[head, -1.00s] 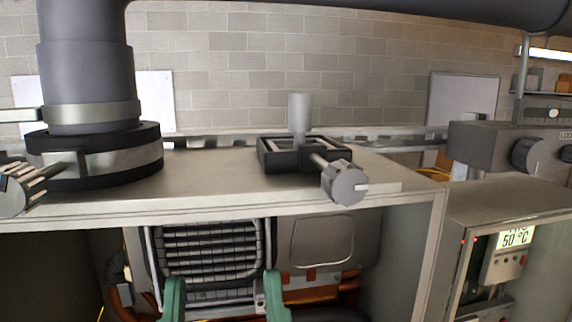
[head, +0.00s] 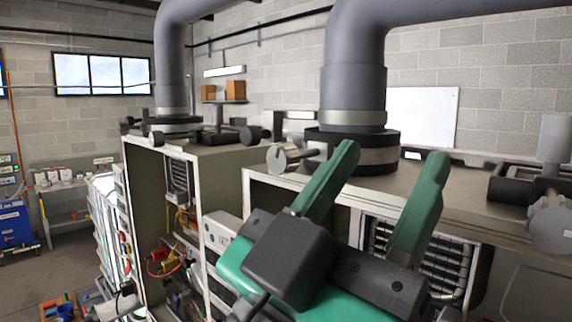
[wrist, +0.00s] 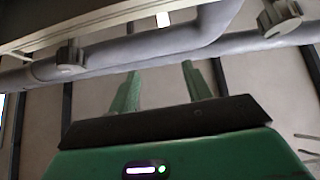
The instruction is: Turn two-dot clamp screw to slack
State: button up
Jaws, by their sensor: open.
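A clamp screw with a silver ribbed knob (head: 285,157) sticks out to the left from the metal clamp band at the foot of the near flue pipe (head: 356,80). A smaller dark knob (head: 128,123) shows at the base of the farther flue. No dot marks can be made out on either, so I cannot tell which is the two-dot screw. My gripper (head: 392,155), with green fingers, is open and empty. It is in front of the near heater, right of the silver knob and apart from it. The open fingers also show in the wrist view (wrist: 160,70).
A black bracket with a grey knob (head: 550,222) sits on the near heater's top at right. The farther heater (head: 215,165) stands open at left. The wrist view shows a grey pipe (wrist: 150,45) with valve knobs near the fingers.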

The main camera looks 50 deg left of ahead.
aim_at(275, 160)
jog(key=s+a+m+g+b, duration=0.1)
jog(key=s+a+g+b, duration=0.25)
jog(key=a+g, duration=0.7)
jog(key=w+a+t+p, duration=0.1)
jog(key=w, duration=0.3)
jog(key=w+a+t+p, duration=0.1)
jog(key=w, duration=0.2)
jog(key=shift+a+f+t+h+p, duration=0.3)
jog(key=shift+a+f+t+p, duration=0.05)
jog(key=shift+f, duration=0.05)
